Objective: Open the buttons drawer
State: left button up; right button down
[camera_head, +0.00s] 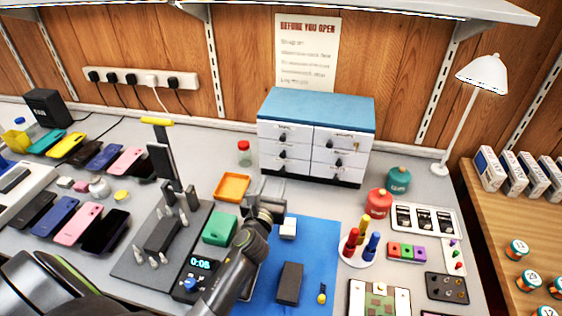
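A small cabinet (298,166) with a blue top and white drawer fronts stands against the back wall. Its drawers are in two columns, with dark knobs and small labels. The labels are too small to read, so I cannot tell which is the buttons drawer. All the drawer fronts look shut. My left gripper (267,190) is in front of the cabinet's lower left side, above the table, and seems apart from the knobs. Its fingers are too small and dark to tell whether they are open. My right gripper is not in view.
An orange tray (218,187), a green block (219,229) and a red-lidded jar (244,153) stand left of the gripper. A blue mat (322,262) holds a dark phone (289,283).

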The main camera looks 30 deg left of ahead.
aim_at(282, 156)
pick_arm(q)
jog(key=b+x, duration=0.1)
jog(key=x, duration=0.8)
jog(key=shift+w+a+f, duration=0.1)
jog(key=shift+w, duration=0.15)
jog(key=shift+b+x, duration=0.4)
jog(key=shift+x, duration=0.35)
grip_shut()
